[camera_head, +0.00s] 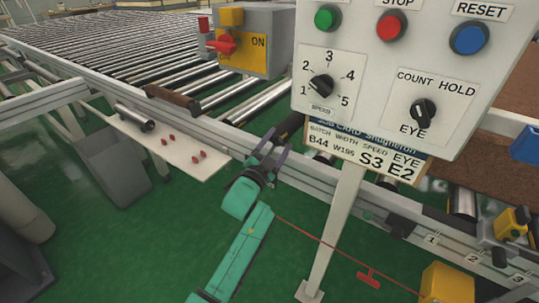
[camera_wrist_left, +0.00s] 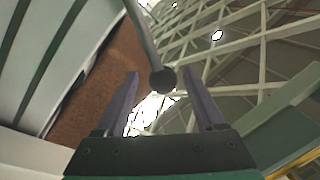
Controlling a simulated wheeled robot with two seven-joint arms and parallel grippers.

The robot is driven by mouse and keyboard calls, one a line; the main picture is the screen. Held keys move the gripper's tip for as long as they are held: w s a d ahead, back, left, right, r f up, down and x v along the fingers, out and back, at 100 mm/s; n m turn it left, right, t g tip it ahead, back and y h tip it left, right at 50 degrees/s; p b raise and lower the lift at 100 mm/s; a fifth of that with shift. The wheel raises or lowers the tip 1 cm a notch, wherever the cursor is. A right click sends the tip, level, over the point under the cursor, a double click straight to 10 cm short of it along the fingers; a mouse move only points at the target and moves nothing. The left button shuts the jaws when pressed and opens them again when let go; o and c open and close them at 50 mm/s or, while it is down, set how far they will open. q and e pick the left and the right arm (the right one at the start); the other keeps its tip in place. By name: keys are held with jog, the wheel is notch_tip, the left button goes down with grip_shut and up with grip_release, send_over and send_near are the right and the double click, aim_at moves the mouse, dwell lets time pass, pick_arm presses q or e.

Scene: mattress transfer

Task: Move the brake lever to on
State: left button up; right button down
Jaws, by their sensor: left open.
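In the head view my left gripper (camera_head: 273,151) is at the conveyor's near side rail, left of the panel post. In the left wrist view a metal rod (camera_wrist_left: 143,35) with a dark round knob (camera_wrist_left: 162,80) reaches between the open fingers of the same gripper (camera_wrist_left: 161,90). I cannot tell whether the knob touches a finger. In the head view a grey box (camera_head: 277,28) with a yellow ON plate (camera_head: 257,42) and a red handle (camera_head: 222,43) stands by the rollers. No label shows which is the brake lever. My right gripper is not in view.
A control panel (camera_head: 375,75) on a white post (camera_head: 334,230) stands right of my gripper. A white shelf (camera_head: 213,170) with small red pins is on the left. A red cord (camera_head: 330,243) crosses low at right. Green floor (camera_head: 130,250) is open in front.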

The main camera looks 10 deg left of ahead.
pick_arm(q)
jog(key=v, duration=1.4)
jog(key=s+a+f+n+g+y, duration=0.1)
jog(key=s+f+n+g, duration=0.15)
jog(key=f, duration=1.15)
jog(key=s+a+f+n+g+y, duration=0.15)
jog(key=f+g, duration=0.25)
jog(key=f, duration=0.9)
jog(key=s+a+f+g, duration=0.1)
jog(key=s+f+g, duration=0.1)
jog(key=s+f, duration=0.3)
jog(key=s+a+f+g, duration=0.2)
jog(key=f, duration=0.6)
jog(key=s+a+f+n+g+y, duration=0.1)
jog(key=s+a+f+g, duration=0.15)
jog(key=s+f, duration=0.45)
jog(key=s+a+f+n+g+y, duration=0.1)
jog(key=s+a+f+n+g, duration=0.15)
jog(key=s, duration=0.95)
jog(key=s+a+f+n+g, duration=0.1)
jog(key=s+f+g, duration=0.2)
jog(key=s+f, duration=0.45)
notch_tip(320, 180, up, 15)
jog(key=s+p, duration=0.1)
jog(key=p, duration=1.2)
jog(key=shift+s+a, duration=0.15)
jog(key=shift+s, duration=0.05)
